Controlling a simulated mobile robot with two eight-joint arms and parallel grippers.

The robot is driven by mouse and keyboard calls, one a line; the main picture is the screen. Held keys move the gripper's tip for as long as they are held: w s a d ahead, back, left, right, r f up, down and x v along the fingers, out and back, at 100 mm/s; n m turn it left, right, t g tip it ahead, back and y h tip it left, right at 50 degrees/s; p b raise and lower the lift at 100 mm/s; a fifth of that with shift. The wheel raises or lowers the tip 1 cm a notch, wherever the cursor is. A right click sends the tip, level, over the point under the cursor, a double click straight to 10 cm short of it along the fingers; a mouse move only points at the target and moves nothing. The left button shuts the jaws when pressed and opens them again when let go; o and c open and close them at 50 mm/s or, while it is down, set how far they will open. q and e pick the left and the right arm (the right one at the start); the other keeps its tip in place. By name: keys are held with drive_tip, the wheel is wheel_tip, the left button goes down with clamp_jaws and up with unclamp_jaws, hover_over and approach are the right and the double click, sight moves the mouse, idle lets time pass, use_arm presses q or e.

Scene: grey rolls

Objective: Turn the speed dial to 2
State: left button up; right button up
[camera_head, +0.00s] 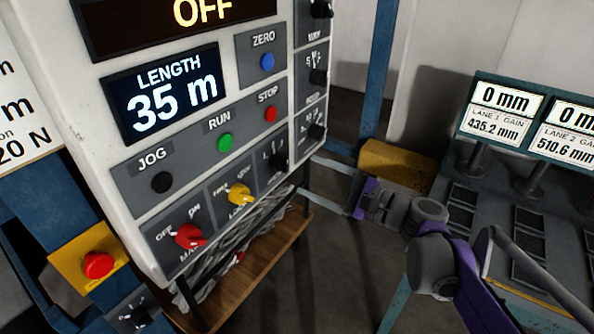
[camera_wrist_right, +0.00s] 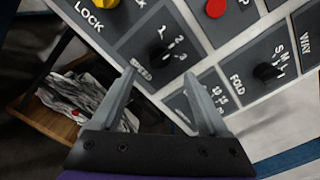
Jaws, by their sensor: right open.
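The speed dial is a small black knob (camera_wrist_right: 160,55) on a dark grey plate marked SPEED, with the numbers 1, 2 and 3 around it. It also shows in the head view (camera_head: 278,162), at the lower right of the panel front. I cannot tell for sure which number its pointer faces. My right gripper (camera_wrist_right: 160,73) is open and empty, its fingers spread on either side of the dial in the wrist view. In the head view the right gripper (camera_head: 308,178) is just right of the dial, apparently short of it. My left gripper is not in view.
A yellow lock knob (camera_head: 239,194), a red main switch (camera_head: 190,236) and a red STOP button (camera_head: 270,113) are near the dial. More black knobs (camera_head: 316,131) are on the panel's side. A wooden shelf (camera_head: 262,262) sits below. A console with displays (camera_head: 502,112) stands right.

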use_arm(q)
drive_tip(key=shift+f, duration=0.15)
use_arm(e)
drive_tip(key=shift+v, duration=1.8)
drive_tip(key=s+a+f+n+g+h, duration=0.2)
drive_tip(key=s+f+n+g+h, duration=0.35)
drive_tip(key=s+f, duration=0.65)
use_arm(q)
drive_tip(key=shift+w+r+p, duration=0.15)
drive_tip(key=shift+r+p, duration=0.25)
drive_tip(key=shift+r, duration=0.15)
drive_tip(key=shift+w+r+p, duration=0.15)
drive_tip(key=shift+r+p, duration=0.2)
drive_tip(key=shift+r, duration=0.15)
use_arm(e)
drive_tip(key=s+d+f+n+h, duration=0.9)
drive_tip(key=s+d+f+n, duration=0.1)
drive_tip(key=f, duration=0.2)
drive_tip(key=shift+s+d+n, duration=0.3)
drive_tip(key=shift+d+n, duration=0.05)
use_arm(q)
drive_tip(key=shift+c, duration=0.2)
use_arm(e)
drive_tip(key=shift+f, duration=0.1)
